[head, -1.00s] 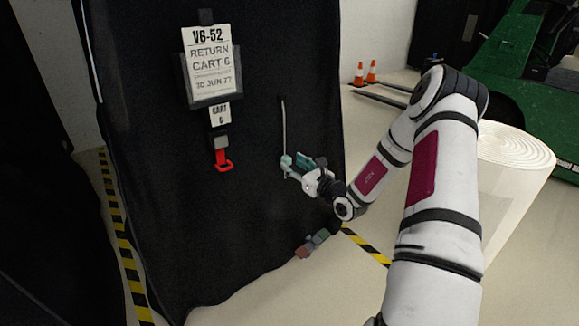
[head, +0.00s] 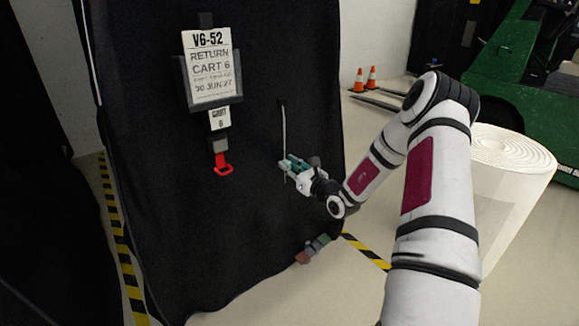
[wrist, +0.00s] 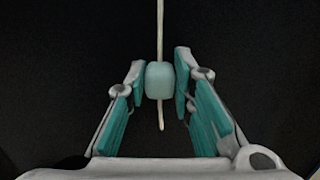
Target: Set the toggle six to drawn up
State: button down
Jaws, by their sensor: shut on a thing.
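Toggle six is a pale teal bead (wrist: 160,80) on a thin whitish cord (head: 283,128) that hangs down the front of the black cart cover (head: 150,180). The bead sits low on the cord, with a short tail of cord below it in the wrist view. My gripper (head: 290,165) is shut on the toggle, with its teal fingers to the left and right of it; it also shows in the wrist view (wrist: 161,81). In the head view the fingers mostly hide the bead.
A red pull loop (head: 222,169) hangs from a grey buckle below the sign. Small coloured blocks (head: 313,248) hang by the cover's lower right edge. A large white roll (head: 505,190) stands right of my arm. Orange cones (head: 371,75) and a green vehicle (head: 530,80) are behind.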

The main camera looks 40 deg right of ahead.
aim_at(282, 130)
notch_tip(282, 130, up, 11)
jog(key=p, duration=0.9)
jog(key=shift+r, duration=0.15)
jog(key=c, duration=1.4)
grip_release()
jog(key=shift+o, duration=0.2)
jog(key=shift+s, duration=0.1)
jog(key=s, duration=1.2)
jog(key=shift+d, duration=0.15)
jog(key=shift+w, duration=0.1)
